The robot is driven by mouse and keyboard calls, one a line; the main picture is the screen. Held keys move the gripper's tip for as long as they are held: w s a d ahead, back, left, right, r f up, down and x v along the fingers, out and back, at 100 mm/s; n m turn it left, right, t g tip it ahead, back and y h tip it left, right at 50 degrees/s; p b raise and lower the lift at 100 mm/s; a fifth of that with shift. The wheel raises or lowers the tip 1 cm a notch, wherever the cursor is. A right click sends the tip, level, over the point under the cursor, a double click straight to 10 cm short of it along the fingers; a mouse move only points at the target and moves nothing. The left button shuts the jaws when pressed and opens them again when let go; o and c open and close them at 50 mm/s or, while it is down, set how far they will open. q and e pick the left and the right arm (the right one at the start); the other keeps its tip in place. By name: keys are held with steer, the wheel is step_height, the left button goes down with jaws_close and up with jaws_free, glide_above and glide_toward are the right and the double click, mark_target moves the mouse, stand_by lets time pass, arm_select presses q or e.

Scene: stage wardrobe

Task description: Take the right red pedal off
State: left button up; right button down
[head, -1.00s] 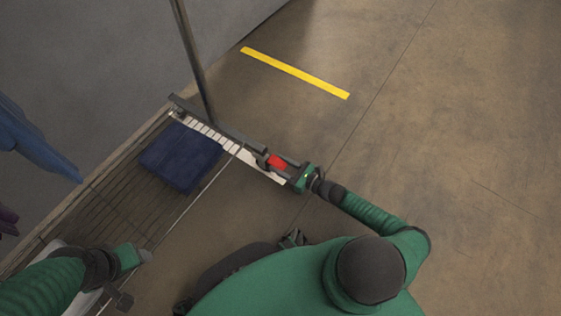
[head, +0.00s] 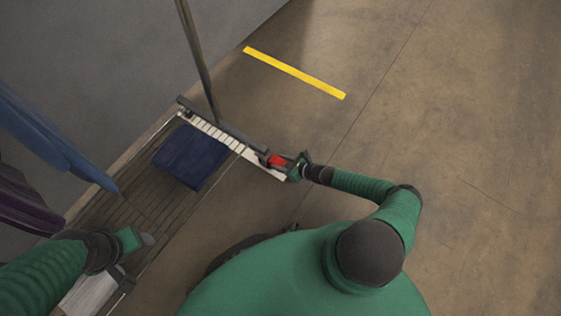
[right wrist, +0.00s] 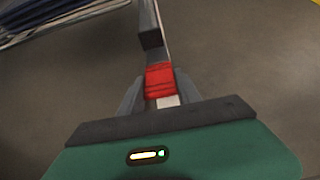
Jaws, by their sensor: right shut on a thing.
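The red pedal (head: 277,160) is at the right end of the rack's end bar in the head view. In the right wrist view the red pedal (right wrist: 160,78) sits on a narrow bar, between the two grey fingers. My right gripper (head: 290,163) reaches it from the right and is shut on it. My left gripper (head: 141,240) is over the near part of the rack's base, and its fingers are too unclear to judge.
The rack has a slatted base (head: 128,205), an upright pole (head: 198,60) and a folded dark blue cloth (head: 190,157). Blue garments (head: 50,140) hang at the left. A yellow floor stripe (head: 295,72) lies beyond. The floor at the right is clear.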

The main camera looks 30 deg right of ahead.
steer(key=c, duration=0.8)
jaws_free()
steer(key=shift+c, duration=0.2)
steer(key=shift+s+d+r+p, duration=0.15)
steer(key=shift+s+r+p, duration=0.05)
steer(key=shift+r+p, duration=0.1)
steer(key=p+v, duration=0.8)
steer(key=v, duration=0.8)
steer(key=shift+s+f, duration=0.15)
steer(key=shift+f, duration=0.05)
